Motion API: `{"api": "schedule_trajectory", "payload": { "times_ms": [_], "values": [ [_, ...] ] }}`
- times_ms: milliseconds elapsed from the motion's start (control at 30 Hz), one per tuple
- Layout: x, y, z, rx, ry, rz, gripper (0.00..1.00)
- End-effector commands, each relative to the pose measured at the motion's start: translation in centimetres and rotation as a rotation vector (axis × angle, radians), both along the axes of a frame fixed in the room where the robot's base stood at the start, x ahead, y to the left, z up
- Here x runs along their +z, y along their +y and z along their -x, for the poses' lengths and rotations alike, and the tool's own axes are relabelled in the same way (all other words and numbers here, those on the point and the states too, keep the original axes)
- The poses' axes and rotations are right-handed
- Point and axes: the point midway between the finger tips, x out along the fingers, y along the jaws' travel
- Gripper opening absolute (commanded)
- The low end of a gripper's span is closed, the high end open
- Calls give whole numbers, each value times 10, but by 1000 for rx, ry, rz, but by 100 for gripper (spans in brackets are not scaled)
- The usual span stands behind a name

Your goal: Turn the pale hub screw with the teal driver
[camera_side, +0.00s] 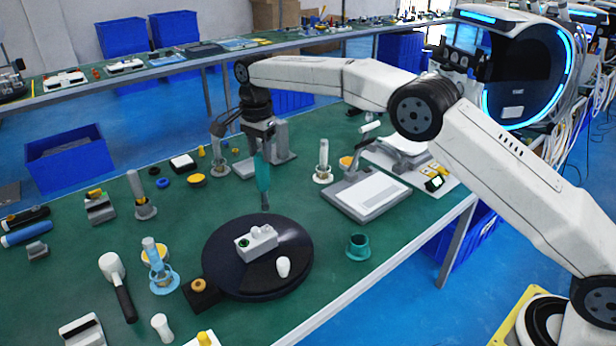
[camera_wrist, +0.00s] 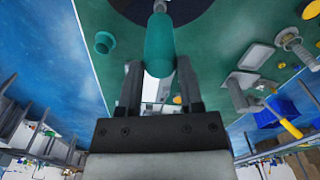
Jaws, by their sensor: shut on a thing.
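My gripper (camera_side: 261,147) is shut on the teal driver (camera_side: 262,174), which hangs nearly upright with its tip pointing down. In the wrist view the teal handle (camera_wrist: 159,45) sits between the two fingers of my gripper (camera_wrist: 160,84). The round black turntable (camera_side: 225,272) stands below on the green table. A pale grey block (camera_side: 257,240) with a green-ringed end lies on it, and a small white rounded piece (camera_side: 283,266) stands in front. The driver tip appears above the block, apart from it. I cannot tell which pale part is the hub screw.
A teal cup (camera_side: 358,246) stands right of the turntable. A grey tray (camera_side: 367,194) lies behind it. A black-handled mallet (camera_side: 118,285) and a blue stand (camera_side: 158,268) are at left. A dark block with an orange ring (camera_side: 200,290) adjoins the turntable's left edge.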

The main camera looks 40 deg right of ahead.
Motion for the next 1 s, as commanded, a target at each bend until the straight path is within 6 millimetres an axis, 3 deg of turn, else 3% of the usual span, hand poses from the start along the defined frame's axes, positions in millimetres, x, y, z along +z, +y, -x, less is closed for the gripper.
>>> {"api": "schedule_trajectory", "payload": {
  "times_ms": [567,1000],
  "values": [
    [1,1,0,32,-1,1,0],
    [1,0,0,304,-1,1,0]
  ]
}}
